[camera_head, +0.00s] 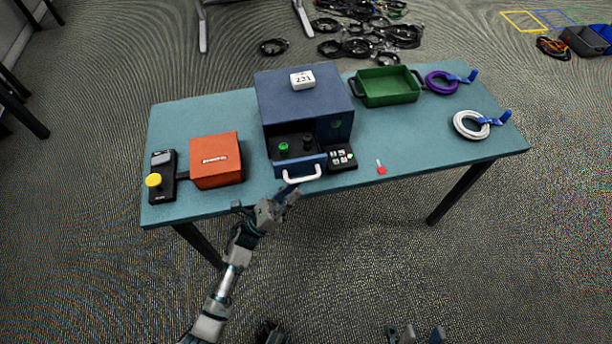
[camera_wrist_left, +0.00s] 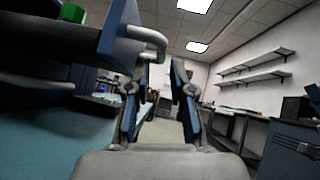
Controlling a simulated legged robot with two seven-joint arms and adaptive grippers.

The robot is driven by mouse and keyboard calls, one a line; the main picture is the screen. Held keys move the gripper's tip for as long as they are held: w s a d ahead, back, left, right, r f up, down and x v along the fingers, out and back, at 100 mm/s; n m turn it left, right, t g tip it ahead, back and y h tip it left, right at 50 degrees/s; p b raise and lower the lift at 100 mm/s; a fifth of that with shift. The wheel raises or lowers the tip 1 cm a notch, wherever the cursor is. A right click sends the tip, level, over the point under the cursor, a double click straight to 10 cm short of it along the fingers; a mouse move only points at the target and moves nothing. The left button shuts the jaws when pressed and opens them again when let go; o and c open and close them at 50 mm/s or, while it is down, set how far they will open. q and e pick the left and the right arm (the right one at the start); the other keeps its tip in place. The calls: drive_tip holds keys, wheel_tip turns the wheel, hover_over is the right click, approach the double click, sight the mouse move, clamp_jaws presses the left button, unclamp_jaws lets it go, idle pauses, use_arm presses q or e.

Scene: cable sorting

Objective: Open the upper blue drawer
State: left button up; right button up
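The blue cabinet (camera_head: 290,92) stands mid-table. Its upper drawer (camera_head: 314,163) is pulled out toward me, with a green piece (camera_head: 283,149) and a black piece (camera_head: 308,144) inside. The drawer's white handle (camera_head: 302,174) also shows in the wrist view (camera_wrist_left: 148,38). My left gripper (camera_head: 288,193) is just in front of and below the handle; in the wrist view its fingers (camera_wrist_left: 158,105) are apart with nothing between them. The handle lies above and left of them, near one fingertip; contact is unclear. My right gripper (camera_head: 418,335) is cut off at the bottom edge, its fingers apart.
An orange box (camera_head: 216,160) and a black unit with a yellow button (camera_head: 154,180) stand left. A black keypad (camera_head: 342,158) and a red item (camera_head: 381,169) lie right of the drawer. A green tray (camera_head: 387,87), purple coil (camera_head: 440,82) and white coil (camera_head: 470,125) lie further right.

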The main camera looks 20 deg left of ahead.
sight(304, 180)
use_arm(q)
drive_tip(key=x, duration=0.5)
drive_tip(key=shift+w+d+r, duration=0.1)
drive_tip(key=shift+w, duration=0.05)
clamp_jaws()
